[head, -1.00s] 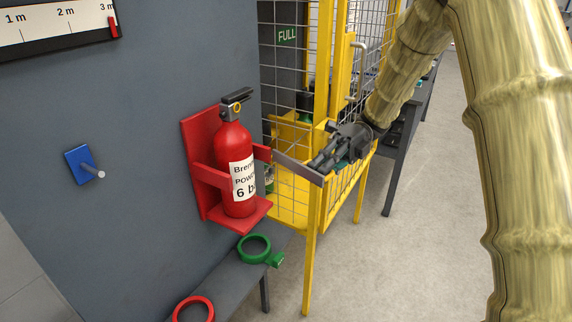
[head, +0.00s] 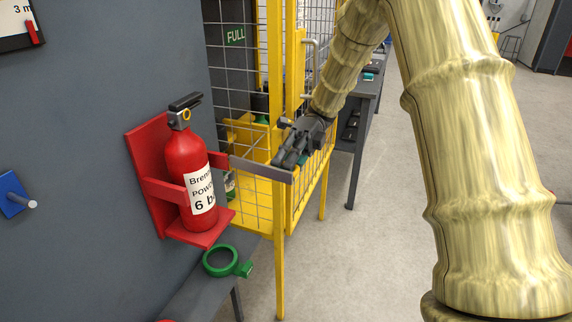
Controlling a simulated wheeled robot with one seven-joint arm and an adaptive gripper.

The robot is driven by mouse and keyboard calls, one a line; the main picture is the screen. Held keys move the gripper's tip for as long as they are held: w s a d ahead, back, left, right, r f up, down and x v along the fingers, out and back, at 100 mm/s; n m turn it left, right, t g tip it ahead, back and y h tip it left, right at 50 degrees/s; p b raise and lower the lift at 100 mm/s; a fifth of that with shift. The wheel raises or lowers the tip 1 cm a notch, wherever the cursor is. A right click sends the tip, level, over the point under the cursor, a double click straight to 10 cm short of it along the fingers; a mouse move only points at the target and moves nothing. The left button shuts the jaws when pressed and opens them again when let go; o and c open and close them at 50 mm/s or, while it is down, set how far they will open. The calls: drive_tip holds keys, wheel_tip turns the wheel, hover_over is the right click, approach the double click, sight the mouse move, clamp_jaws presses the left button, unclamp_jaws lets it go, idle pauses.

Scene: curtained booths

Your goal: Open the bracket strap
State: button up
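A red fire extinguisher (head: 186,155) with a white label stands upright in a red wall bracket (head: 147,150).
A yellow mesh cage (head: 279,230) stands right behind the strap and my gripper. A green ring (head: 221,262) lies on a grey bench (head: 200,290) below the bracket. The floor (head: 380,250) to the right is clear.

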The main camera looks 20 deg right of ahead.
drive_tip(key=shift+a, duration=0.1)
drive_tip(key=shift+v, duration=3.8)
drive_tip(key=shift+s+f, duration=0.1)
